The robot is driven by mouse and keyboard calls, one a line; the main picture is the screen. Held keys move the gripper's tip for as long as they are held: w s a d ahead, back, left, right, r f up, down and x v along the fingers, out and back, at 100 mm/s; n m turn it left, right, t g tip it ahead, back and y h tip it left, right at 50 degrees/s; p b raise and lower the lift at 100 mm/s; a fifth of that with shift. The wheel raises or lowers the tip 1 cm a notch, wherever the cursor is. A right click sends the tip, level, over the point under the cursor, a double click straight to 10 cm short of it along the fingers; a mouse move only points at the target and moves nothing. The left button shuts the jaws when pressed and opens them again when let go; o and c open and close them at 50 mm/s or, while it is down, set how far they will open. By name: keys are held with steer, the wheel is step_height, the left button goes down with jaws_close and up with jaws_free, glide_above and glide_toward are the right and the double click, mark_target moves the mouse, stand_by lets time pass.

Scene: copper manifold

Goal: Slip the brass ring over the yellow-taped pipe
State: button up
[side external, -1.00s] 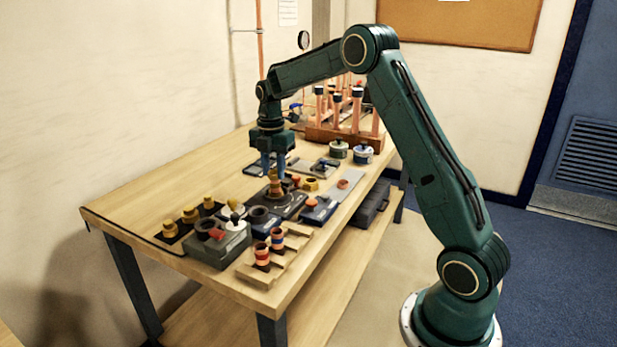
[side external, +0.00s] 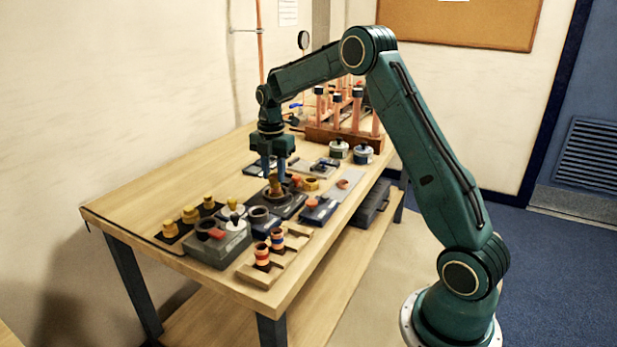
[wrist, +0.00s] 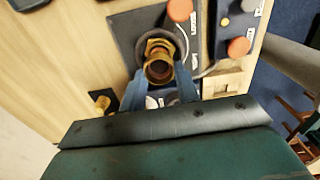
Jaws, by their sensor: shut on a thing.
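My gripper (side external: 273,176) points down over the middle of the bench, its blue fingers shut on a brass ring (side external: 276,186). In the wrist view the gripper (wrist: 159,80) has a fingertip on either side of the brass ring (wrist: 157,48), which has a hex-like outline and a copper-coloured round opening facing the camera. It is over a dark round fixture (wrist: 140,37) on a grey plate. I cannot make out yellow tape on any pipe, nor tell whether a pipe is inside the ring. Several upright copper pipes with dark caps (side external: 337,98) stand at the back.
Brass fittings (side external: 190,214) stand on a dark mat at left. A grey box (side external: 222,246) and a wooden holder with two banded fittings (side external: 262,255) are nearer the front edge. Two round tins (side external: 362,154) stand behind at right. The bench's left rear is clear.

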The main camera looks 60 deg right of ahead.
steer(key=o, duration=1.4)
steer(key=shift+r, duration=0.1)
steer(key=shift+r, duration=3.9)
steer(key=shift+a+r, duration=0.1)
